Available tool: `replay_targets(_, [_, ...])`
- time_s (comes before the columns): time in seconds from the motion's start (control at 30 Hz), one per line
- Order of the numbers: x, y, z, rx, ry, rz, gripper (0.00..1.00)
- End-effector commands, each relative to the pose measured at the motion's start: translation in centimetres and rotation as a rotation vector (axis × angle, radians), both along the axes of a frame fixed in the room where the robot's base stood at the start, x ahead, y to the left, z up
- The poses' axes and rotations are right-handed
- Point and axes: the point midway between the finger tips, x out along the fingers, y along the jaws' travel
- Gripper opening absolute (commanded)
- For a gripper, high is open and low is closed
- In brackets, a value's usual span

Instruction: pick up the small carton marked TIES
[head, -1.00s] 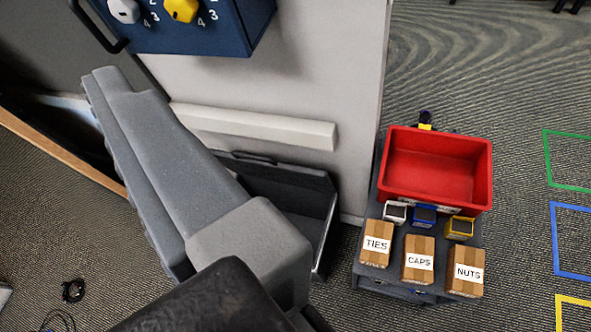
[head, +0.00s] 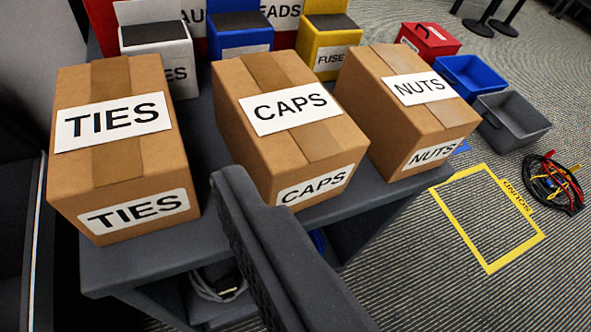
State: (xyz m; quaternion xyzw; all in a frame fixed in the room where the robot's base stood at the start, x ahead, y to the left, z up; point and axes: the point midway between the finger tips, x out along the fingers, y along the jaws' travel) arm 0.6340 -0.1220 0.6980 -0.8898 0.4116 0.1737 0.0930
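The TIES carton (head: 90,170) is a small brown cardboard box with white TIES labels on its top and front. It stands upright at the left end of the dark grey cart top (head: 150,265). My gripper (head: 236,190) shows as a dark ribbed finger pointing up from the bottom of the view, in front of the CAPS carton and to the right of the TIES carton. A gap shows between it and the TIES carton. I see no second finger, so I cannot tell whether the gripper is open or shut.
The CAPS carton (head: 300,140) and NUTS carton (head: 405,108) stand right of TIES. White (head: 160,65), blue (head: 238,40) and yellow (head: 325,50) boxes stand behind. Cables (head: 553,184) and a yellow outline (head: 487,266) lie on the floor at right.

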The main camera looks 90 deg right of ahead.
Motion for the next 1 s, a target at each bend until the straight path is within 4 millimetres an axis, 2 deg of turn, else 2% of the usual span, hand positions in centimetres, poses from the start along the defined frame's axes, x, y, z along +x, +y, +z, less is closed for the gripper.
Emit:
replay_targets(0.1, [-0.7, -0.3, -0.8, -0.017, 0.017, -0.016, 0.89])
replay_targets(0.27, [-0.5, -0.7, -1.0, -0.019, 0.017, -0.017, 0.89])
replay_targets(0.37, [0.1, -1.3, -1.4, -0.019, 0.017, -0.016, 0.89])
replay_targets(0.7, [3.6, -5.5, -3.7, -0.02, 0.015, -0.016, 0.89])
replay_targets(1.0, [4.8, -7.1, -4.4, -0.017, 0.015, -0.015, 0.89])
